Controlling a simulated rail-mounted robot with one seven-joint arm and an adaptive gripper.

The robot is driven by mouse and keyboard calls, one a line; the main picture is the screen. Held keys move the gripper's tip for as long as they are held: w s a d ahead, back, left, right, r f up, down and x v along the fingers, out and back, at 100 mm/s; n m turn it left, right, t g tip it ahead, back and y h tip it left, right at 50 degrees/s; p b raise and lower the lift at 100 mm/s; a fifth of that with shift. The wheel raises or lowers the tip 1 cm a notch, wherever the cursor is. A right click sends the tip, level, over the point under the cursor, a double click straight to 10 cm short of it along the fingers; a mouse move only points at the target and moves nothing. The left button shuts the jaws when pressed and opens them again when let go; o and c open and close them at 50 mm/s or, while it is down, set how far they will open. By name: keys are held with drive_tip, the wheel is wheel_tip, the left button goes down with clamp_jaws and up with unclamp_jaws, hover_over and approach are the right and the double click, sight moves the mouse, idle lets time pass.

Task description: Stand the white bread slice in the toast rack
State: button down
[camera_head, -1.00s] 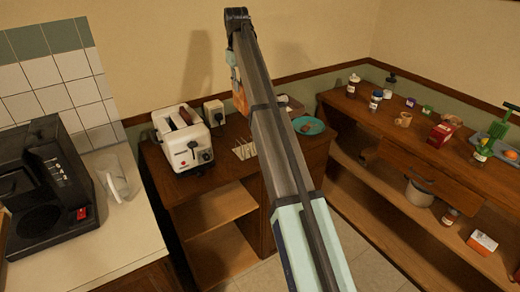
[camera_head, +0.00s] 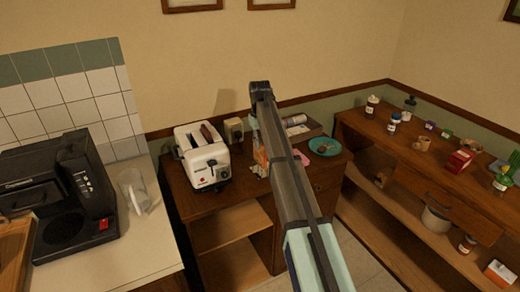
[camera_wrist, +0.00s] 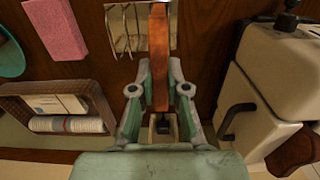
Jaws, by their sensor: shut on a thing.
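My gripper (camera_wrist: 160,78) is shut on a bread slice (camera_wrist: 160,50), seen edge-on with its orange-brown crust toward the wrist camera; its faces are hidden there. The slice stands upright between the fingers. The toast rack (camera_wrist: 125,28), thin metal wires on a pale base, is at the top of the wrist view, and the slice overlaps its right part. I cannot tell whether the slice is between the wires or above them. In the head view the slice (camera_head: 260,152) shows just left of my arm, close above the rack (camera_head: 261,170), which is partly hidden.
A white toaster (camera_head: 204,160) with a brown slice in it stands left of the rack, close to my gripper's right in the wrist view. A pink sponge (camera_wrist: 55,28), a teal plate (camera_head: 325,146) and a tray (camera_wrist: 98,98) lie on the other side.

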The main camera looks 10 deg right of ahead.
sight(260, 150)
drive_tip(key=shift+f+p, duration=0.55)
drive_tip(key=shift+f, duration=1.5)
drive_tip(key=shift+f, duration=0.1)
drive_tip(key=shift+f, duration=0.1)
drive_tip(key=c, duration=1.2)
unclamp_jaws()
drive_tip(key=shift+o, duration=0.2)
wheel_tip(260, 150, up, 12)
drive_tip(key=b, duration=0.3)
drive_tip(key=shift+r, duration=0.2)
